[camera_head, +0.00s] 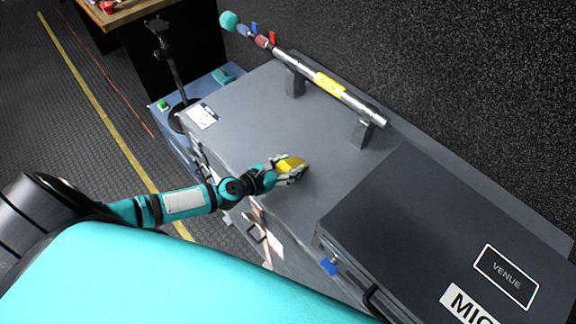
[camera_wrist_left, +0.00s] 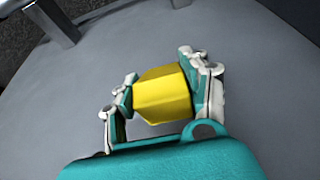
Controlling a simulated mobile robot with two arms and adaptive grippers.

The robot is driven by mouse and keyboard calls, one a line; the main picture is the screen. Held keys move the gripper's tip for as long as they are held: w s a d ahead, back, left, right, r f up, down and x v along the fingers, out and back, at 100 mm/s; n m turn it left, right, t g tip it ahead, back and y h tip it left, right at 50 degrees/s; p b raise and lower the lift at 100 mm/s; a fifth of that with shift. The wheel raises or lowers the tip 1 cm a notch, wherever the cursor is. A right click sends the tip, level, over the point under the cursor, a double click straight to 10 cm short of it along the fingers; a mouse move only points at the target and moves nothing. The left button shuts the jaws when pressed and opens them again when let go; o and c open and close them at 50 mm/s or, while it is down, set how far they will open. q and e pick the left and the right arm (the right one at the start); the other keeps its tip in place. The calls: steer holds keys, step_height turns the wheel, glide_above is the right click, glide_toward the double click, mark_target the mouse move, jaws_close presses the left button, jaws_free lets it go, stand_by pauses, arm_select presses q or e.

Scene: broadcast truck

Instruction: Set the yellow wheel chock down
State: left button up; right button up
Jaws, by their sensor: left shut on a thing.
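The yellow wheel chock (camera_head: 291,163) is at my left gripper (camera_head: 290,171), over the grey case top (camera_head: 262,120) near its front edge. In the left wrist view the chock (camera_wrist_left: 162,95) sits between the two fingers of the left gripper (camera_wrist_left: 164,88), which are shut on its sides. The grey surface lies close beneath it; I cannot tell whether the chock touches it. My right gripper is not in view.
A metal pole (camera_head: 301,75) with a teal end rests on two grey supports behind the gripper. A dark case marked VENUE (camera_head: 440,215) stands at the right. A black stand (camera_head: 170,60) is at the back left. Grey surface around the chock is clear.

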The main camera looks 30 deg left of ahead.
arm_select(q)
steer(key=o, duration=1.2)
steer(key=shift+f, duration=0.1)
steer(key=shift+o, duration=0.2)
steer(key=shift+s+r, duration=0.15)
steer(key=shift+r, duration=0.1)
steer(key=v, duration=1)
steer(key=shift+s+a+f+b, duration=0.1)
steer(key=shift+s+f+b, duration=0.1)
steer(key=shift+b, duration=0.2)
steer(key=shift+s+a+r, duration=0.2)
steer(key=shift+s+r, duration=0.2)
steer(key=shift+s, duration=0.15)
